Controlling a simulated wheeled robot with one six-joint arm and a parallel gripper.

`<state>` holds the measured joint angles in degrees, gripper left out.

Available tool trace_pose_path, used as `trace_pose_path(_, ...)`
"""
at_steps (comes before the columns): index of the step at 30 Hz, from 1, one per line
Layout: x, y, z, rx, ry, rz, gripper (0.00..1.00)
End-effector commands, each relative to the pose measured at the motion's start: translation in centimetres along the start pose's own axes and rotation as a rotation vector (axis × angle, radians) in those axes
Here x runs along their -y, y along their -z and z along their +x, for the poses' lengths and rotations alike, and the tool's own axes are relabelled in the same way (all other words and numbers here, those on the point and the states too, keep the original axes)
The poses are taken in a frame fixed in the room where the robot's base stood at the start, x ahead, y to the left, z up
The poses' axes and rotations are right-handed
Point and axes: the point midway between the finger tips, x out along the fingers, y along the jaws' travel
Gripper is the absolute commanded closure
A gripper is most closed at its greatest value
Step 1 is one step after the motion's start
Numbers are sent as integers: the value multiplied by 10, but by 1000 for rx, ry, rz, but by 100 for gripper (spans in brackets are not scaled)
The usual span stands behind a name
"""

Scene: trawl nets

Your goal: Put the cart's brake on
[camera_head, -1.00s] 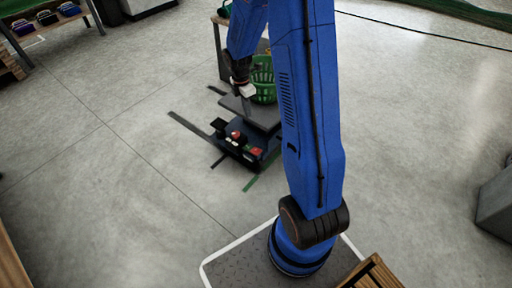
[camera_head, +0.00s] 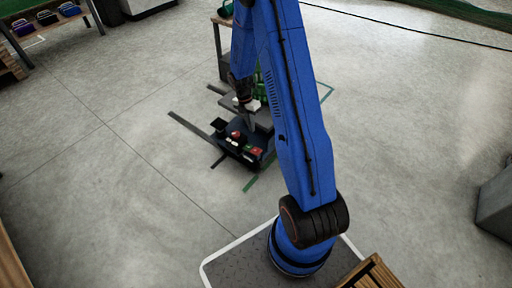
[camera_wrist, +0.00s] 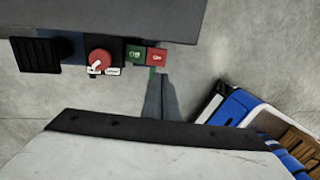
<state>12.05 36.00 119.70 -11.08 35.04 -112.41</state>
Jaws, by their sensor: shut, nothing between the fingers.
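The cart (camera_head: 229,146) is low and dark, with a grey deck, and stands on the floor. In the wrist view the cart's deck (camera_wrist: 110,14) spans the upper left. Along its near end are a black pedal (camera_wrist: 36,54), a red knob (camera_wrist: 98,60), a green button with an open-lock mark (camera_wrist: 136,53) and a red button with a lock-like mark (camera_wrist: 157,57). The red button also shows in the head view (camera_head: 256,151). My gripper (camera_head: 252,122) is shut and empty above the cart's near end. In the wrist view its fingertips (camera_wrist: 160,78) appear just below the red button; contact cannot be told.
A table (camera_head: 218,40) stands beyond. Dark and green floor markings lie around the cart. The floor at left is open. A grey block (camera_head: 496,205) stands at right.

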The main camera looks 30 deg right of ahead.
Motion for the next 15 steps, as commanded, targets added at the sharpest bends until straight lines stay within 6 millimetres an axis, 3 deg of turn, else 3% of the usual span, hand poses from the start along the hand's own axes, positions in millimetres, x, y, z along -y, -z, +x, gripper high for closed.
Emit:
trace_pose_path(8, 0, 0, 10, -1, 1, 1, 100)
trace_pose_path(15, 1, 0, 47, -2, 3, 1, 100)
